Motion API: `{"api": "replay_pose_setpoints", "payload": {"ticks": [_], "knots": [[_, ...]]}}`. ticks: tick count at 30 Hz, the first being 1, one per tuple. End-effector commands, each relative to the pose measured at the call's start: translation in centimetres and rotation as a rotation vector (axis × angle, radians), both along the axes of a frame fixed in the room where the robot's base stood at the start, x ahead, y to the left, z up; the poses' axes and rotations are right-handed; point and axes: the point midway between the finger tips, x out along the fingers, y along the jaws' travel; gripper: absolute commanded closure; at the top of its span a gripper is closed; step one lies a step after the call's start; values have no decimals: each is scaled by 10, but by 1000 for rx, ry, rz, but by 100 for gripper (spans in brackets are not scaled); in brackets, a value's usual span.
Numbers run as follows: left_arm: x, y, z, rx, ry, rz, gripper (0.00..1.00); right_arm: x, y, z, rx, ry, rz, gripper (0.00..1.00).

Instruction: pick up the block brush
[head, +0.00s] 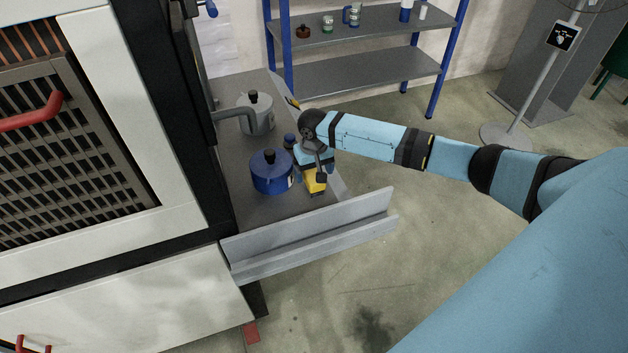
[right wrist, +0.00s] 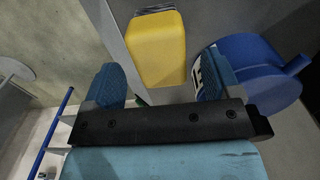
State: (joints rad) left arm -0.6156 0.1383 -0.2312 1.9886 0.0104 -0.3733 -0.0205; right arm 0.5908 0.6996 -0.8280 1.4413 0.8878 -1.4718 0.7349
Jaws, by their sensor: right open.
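The block brush looks like the yellow block (head: 314,184) near the right edge of the grey shelf, beside the blue pot. In the right wrist view the yellow block (right wrist: 157,48) lies ahead of my fingers, with a grey strip at its far end. My right gripper (head: 316,170) is at the block in the head view and partly covers it. In the right wrist view my right gripper (right wrist: 161,82) is open, its two blue fingers apart, with the block's near end between or just beyond them. Contact cannot be told. My left gripper is not in view.
The blue pot (head: 268,174) stands close left of the block, and in the right wrist view the pot (right wrist: 262,55) is close to one finger. A grey pot (head: 257,116) stands farther back. A grey channel rail (head: 310,235) crosses the front. A blue-framed rack (head: 360,70) stands behind.

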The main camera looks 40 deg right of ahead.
Motion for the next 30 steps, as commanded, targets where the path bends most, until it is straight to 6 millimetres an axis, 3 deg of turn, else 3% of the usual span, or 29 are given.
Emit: {"api": "replay_pose_setpoints", "payload": {"ticks": [6, 15, 22, 30], "knots": [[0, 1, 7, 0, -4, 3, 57, -4, 2, -30, -1, 1, 0, 17], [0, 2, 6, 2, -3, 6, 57, -4, 2, -35, 0, 0, 1, 17], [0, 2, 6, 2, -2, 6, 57, -4, 2, -35, 0, 0, 1, 70], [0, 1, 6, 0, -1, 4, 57, -4, 2, -34, 0, -1, 1, 73]]}}
